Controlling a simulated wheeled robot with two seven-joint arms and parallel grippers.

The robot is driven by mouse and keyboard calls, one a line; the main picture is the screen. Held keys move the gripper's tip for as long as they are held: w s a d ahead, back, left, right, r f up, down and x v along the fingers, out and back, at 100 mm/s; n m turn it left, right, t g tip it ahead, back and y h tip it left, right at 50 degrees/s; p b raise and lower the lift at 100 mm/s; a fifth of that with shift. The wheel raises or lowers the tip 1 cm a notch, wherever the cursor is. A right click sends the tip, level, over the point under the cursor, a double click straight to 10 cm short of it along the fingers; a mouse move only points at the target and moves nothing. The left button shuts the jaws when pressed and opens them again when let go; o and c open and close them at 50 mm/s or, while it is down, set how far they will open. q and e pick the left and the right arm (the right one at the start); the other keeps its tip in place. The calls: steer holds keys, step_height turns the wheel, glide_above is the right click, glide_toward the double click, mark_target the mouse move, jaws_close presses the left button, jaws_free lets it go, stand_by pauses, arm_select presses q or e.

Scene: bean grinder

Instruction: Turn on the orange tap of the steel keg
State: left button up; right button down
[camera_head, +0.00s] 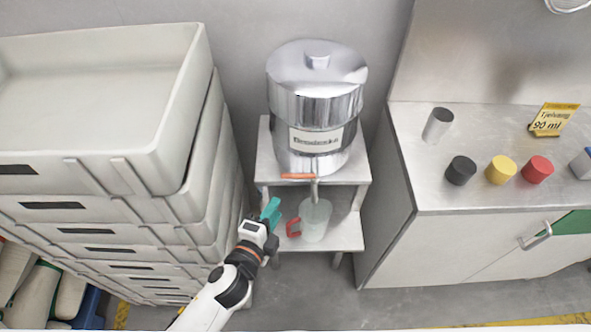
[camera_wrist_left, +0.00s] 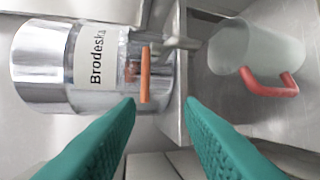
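The steel keg (camera_head: 316,105) stands on the upper level of a small metal stand, with a label on its front. It also shows in the left wrist view (camera_wrist_left: 45,65), turned sideways. Its orange tap handle (camera_head: 298,176) sticks out to the left above the spout. In the wrist view the orange tap handle (camera_wrist_left: 145,75) lies just beyond the green fingertips. My left gripper (camera_head: 271,213) is below and left of the handle, and in the wrist view its fingers (camera_wrist_left: 160,102) are apart with nothing between them. My right gripper is not in view.
A translucent jug (camera_head: 315,220) with a red handle stands on the lower shelf (camera_head: 346,236), under the spout. Stacked grey crates (camera_head: 180,150) rise close on the left. A steel counter (camera_head: 420,185) with a cup and coloured lids stands on the right.

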mark_target(294, 176)
arm_select(q)
steer(key=x, duration=0.4)
steer(key=r+x, duration=0.1)
steer(key=x, duration=0.2)
steer(key=r+p+x, duration=0.1)
steer(key=x, duration=0.3)
steer(key=shift+w+d, duration=0.45)
steer(key=shift+d, duration=0.05)
steer(key=shift+m, duration=0.3)
jaws_close()
